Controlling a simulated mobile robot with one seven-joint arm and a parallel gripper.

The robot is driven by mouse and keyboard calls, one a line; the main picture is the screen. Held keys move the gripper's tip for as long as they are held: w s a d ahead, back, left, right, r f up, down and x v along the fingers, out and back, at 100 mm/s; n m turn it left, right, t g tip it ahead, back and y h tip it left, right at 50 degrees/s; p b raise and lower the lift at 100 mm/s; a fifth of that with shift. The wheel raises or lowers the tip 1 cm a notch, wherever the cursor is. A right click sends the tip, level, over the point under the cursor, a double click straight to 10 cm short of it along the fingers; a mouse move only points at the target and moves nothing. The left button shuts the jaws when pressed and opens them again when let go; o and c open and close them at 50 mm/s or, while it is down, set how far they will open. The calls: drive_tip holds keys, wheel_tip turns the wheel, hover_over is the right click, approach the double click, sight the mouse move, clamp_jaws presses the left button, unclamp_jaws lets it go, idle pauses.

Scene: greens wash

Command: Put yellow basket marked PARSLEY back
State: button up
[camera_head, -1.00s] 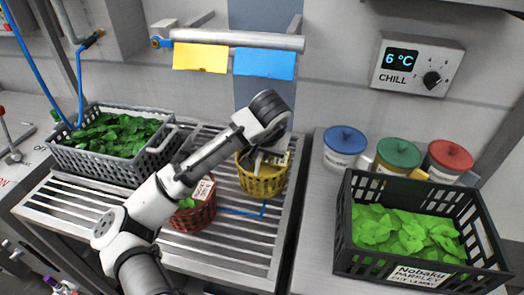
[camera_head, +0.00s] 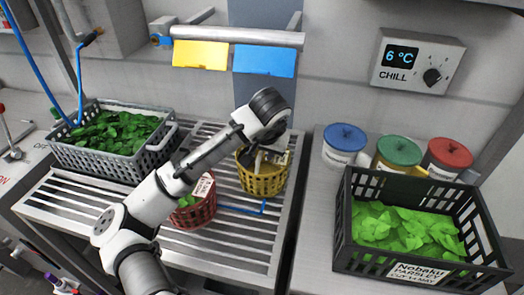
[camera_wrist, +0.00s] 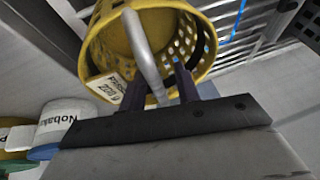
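The yellow basket (camera_head: 263,186) stands on the slatted metal rack, right of the red basket. In the wrist view, the yellow basket (camera_wrist: 98,45) shows its perforated wall, a grey curved handle (camera_wrist: 146,58) and a white tag (camera_wrist: 107,88) with partly readable lettering and "220 g". The part of its inside that shows looks empty. My gripper (camera_wrist: 160,88) is at the handle, with one dark finger on each side of it. A gap shows beside the handle, so the fingers look open around it. In the head view, my wrist hides part of the basket's top.
A red basket (camera_head: 194,213) with greens stands close left, partly behind my arm. A grey crate (camera_head: 112,171) of dark greens is at the left. A black crate (camera_head: 421,270) labelled Nobaku PARSLEY and several lidded tubs stand right. A rail (camera_head: 238,39) with yellow and blue cards hangs above.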

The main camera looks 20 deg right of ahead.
drive_tip(key=v, duration=1.1)
drive_tip(key=shift+s+r+b, duration=0.2)
drive_tip(key=shift+r+b, duration=0.1)
drive_tip(key=shift+r, duration=0.1)
